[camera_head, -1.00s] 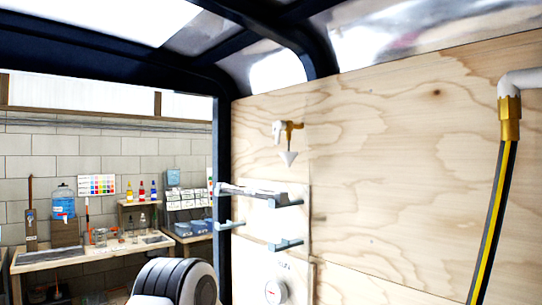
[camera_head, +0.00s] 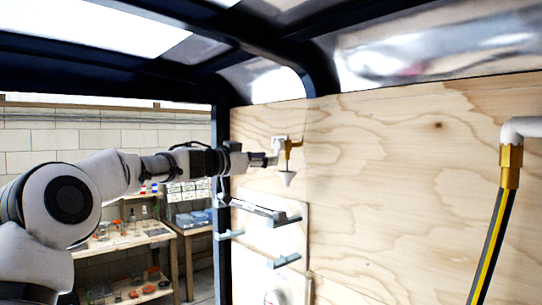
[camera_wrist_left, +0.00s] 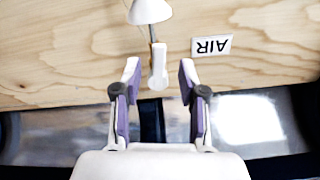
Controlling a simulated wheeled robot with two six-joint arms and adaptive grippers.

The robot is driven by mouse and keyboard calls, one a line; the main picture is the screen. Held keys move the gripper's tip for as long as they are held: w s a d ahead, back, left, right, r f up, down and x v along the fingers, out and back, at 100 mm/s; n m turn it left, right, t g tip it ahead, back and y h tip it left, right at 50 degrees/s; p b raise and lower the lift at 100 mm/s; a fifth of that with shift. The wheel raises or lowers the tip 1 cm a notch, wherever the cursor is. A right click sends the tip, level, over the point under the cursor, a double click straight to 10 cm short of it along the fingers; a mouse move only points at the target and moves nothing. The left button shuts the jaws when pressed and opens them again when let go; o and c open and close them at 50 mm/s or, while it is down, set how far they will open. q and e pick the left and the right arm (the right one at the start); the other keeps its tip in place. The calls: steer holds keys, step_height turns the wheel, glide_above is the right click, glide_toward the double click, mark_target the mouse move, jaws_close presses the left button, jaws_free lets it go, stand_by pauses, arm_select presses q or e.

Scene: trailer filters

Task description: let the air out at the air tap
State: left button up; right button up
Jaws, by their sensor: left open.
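The air tap (camera_head: 294,146) is a brass fitting on the plywood wall, with a white lever at its left and a white cone (camera_head: 288,179) hanging below it. My left gripper (camera_head: 272,160) is at the tap's left side, level with it. In the left wrist view the left gripper (camera_wrist_left: 159,80) is open, and the tap's white lever (camera_wrist_left: 158,68) stands between its fingertips, with a gap showing on both sides. The cone also shows at the top of that view (camera_wrist_left: 150,10). An upside-down AIR label (camera_wrist_left: 211,45) is on the wood beside the tap. My right gripper is not in view.
A black and yellow hose (camera_head: 494,240) hangs from a brass fitting at the right. The plywood (camera_head: 400,190) between is clear. Workbenches stand at the back left.

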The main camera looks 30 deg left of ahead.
arm_select(q)
steer(key=x, duration=0.2)
steer(key=shift+w+d, duration=0.15)
steer(key=shift+w, duration=0.05)
jaws_close()
steer(key=shift+m, duration=0.4)
steer(key=shift+w+a+r+m, duration=0.15)
steer(key=shift+a+r+m, duration=0.35)
steer(key=shift+m, duration=2.05)
steer(key=shift+w+a+r+m, duration=0.2)
steer(key=shift+a+r+m, duration=0.3)
steer(key=shift+m, duration=2)
steer(key=shift+w+a+r+m, duration=0.15)
steer(key=shift+a+r+m, duration=0.3)
steer(key=shift+m, duration=2.1)
steer(key=shift+d+r, duration=0.1)
